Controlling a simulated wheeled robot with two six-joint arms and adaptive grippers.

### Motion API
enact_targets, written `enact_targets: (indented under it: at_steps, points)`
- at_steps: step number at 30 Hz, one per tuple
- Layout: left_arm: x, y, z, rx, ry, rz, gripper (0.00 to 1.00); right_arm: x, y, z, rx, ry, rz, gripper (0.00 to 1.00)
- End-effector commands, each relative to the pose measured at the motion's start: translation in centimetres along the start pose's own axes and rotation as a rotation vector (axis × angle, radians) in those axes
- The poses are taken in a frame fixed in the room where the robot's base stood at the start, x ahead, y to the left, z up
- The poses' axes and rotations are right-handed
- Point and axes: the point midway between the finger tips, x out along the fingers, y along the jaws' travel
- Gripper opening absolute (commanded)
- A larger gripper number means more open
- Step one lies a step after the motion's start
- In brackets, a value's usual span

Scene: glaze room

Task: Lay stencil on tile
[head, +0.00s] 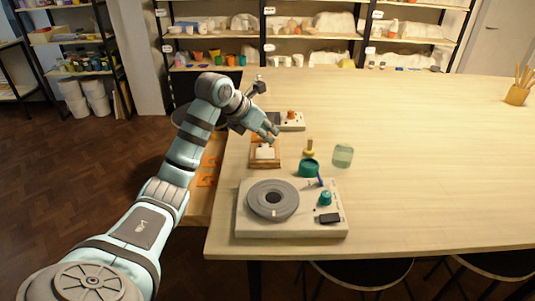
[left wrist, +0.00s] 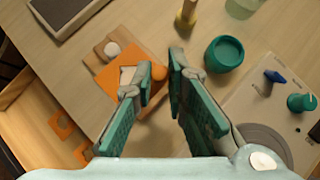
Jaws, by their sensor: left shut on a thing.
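My left gripper (head: 271,132) is shut on the edge tab of an orange stencil; its fingertips also show in the left wrist view (left wrist: 160,78). The stencil (left wrist: 107,79) is a flat orange plate with a cut-out. White shows through the cut-out, apparently the tile (head: 265,153). The tile is on a small brown wooden board (head: 264,165) on the table. The stencil is over the board; I cannot tell whether it touches the tile. The fingers hide part of it. My right gripper is in neither view.
A teal jar (head: 308,169), a yellow-based tool (head: 308,149) and a glass (head: 343,155) stand right of the board. A turntable unit (head: 245,225) is in front. A box with an orange knob (head: 291,120) is behind. More orange plates (left wrist: 60,123) lie in an open drawer at left.

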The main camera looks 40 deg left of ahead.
Motion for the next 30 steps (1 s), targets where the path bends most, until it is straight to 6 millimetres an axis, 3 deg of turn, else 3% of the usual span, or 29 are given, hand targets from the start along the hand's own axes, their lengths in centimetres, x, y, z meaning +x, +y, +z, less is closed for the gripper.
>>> enact_targets:
  at_steps: [9,20,21,24,30]
  points:
    - [4.2,-0.1,-3.4,-0.001,0.004,-0.003,0.0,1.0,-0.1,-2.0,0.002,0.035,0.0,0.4]
    - [4.6,-0.1,-3.7,0.0,0.001,-0.002,0.0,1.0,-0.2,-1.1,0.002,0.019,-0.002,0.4]
    - [4.5,-0.1,-3.6,0.0,0.001,-0.002,0.18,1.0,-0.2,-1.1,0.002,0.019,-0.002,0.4]
    - [4.5,-0.1,-3.6,0.0,0.001,-0.002,0.33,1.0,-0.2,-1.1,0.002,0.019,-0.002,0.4]
    - [4.5,-0.1,-3.6,0.0,0.0,-0.002,0.33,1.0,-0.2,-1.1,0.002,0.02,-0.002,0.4]
